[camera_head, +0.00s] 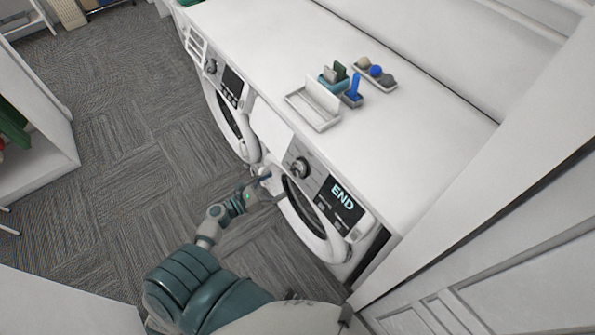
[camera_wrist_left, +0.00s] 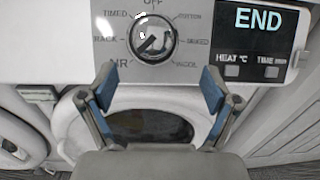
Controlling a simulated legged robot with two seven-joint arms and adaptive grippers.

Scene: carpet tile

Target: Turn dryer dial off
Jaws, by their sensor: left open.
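The dryer (camera_head: 330,215) is the nearer of two white front-loading machines under the counter, with a display reading "END" (camera_head: 342,196). Its round dial (camera_head: 300,167) sits at the left of the panel. In the left wrist view the dial (camera_wrist_left: 153,39) shows close up, with OFF at the top and labels around it. Its pointer appears to slant toward the lower left, near AIR. My left gripper (camera_head: 262,180) is in front of the panel, just left of the dial. In the wrist view its open fingers (camera_wrist_left: 158,90) are below the dial, apart from it and empty. My right gripper is not in view.
A second machine (camera_head: 232,115) stands farther left. The white counter (camera_head: 270,40) above holds a tray (camera_head: 313,112), a blue brush (camera_head: 354,88) and a dish of balls (camera_head: 375,75). A white wall panel (camera_head: 480,210) closes off the right side. The carpet (camera_head: 130,150) is open.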

